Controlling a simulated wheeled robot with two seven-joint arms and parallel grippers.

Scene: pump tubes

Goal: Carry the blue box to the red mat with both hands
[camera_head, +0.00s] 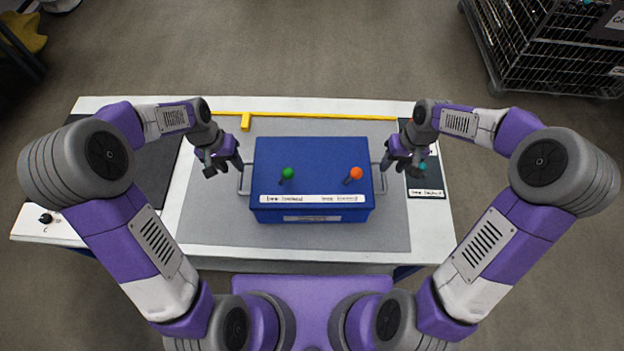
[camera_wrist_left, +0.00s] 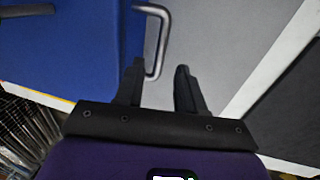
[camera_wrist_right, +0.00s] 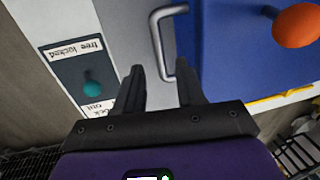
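The blue box (camera_head: 312,155) sits on a grey mat (camera_head: 215,225) in the middle of the table, with a metal handle at each end. My left gripper (camera_head: 224,168) is open beside the left handle (camera_head: 241,181); in the left wrist view that handle (camera_wrist_left: 158,45) reaches between the spread fingers (camera_wrist_left: 160,66). My right gripper (camera_head: 400,166) is open beside the right handle (camera_head: 379,178). In the right wrist view the handle (camera_wrist_right: 157,40) likewise reaches between the open fingers (camera_wrist_right: 160,66). Neither gripper is closed on a handle. I cannot make out a red mat.
A yellow bar (camera_head: 300,115) runs behind the box. A dark labelled panel (camera_head: 426,188) with a teal knob is at right. A wire cage cart (camera_head: 550,50) stands on the floor.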

